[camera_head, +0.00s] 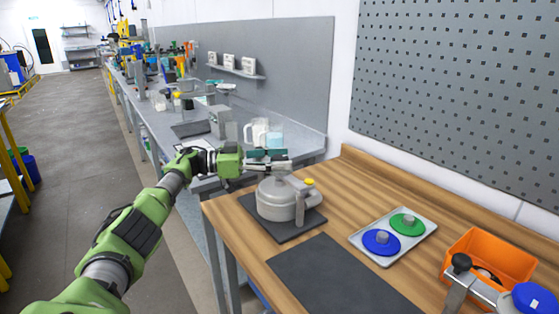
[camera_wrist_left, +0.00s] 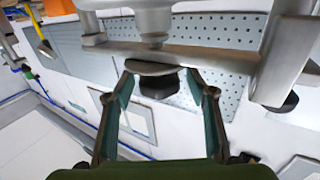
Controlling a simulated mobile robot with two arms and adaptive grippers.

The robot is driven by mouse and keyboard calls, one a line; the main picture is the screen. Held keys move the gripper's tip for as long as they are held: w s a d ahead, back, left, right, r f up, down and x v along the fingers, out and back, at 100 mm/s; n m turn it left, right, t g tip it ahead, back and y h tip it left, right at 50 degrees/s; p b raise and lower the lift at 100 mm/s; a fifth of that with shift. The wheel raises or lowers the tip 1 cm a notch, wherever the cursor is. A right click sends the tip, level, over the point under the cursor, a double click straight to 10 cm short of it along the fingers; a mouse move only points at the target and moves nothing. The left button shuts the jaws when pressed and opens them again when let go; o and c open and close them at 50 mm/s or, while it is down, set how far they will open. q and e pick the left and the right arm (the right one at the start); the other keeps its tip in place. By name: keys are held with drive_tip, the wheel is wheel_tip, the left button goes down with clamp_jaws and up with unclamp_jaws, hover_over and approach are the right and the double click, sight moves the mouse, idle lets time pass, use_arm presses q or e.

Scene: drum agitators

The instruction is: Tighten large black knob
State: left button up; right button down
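A grey lidded drum (camera_head: 278,203) stands on a dark mat at the left end of the wooden bench. A metal bar (camera_wrist_left: 190,55) crosses the upper part of the left wrist view, with a black knob (camera_wrist_left: 158,86) against it. My left gripper (camera_head: 287,155) is above the drum, at the metal parts on its top. In the left wrist view its two teal fingers (camera_wrist_left: 160,75) are apart, one on each side of the knob, with visible gaps. I cannot tell whether the tips reach the knob's depth. In the head view the gripper hides this knob. My right gripper is out of view.
A tray (camera_head: 363,243) holds a blue disc (camera_head: 381,243) and a green disc (camera_head: 407,224). An orange bin (camera_head: 490,254) and a metal fixture with another black knob (camera_head: 461,262) are at the right. A dark mat (camera_head: 335,276) lies bare at the front.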

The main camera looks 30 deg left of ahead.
use_arm(q)
drive_tip(key=shift+s+f, duration=0.1)
drive_tip(key=shift+s+a, duration=0.15)
drive_tip(key=shift+a, duration=0.15)
drive_tip(key=v, duration=1.1)
drive_tip(key=shift+s+a, duration=0.1)
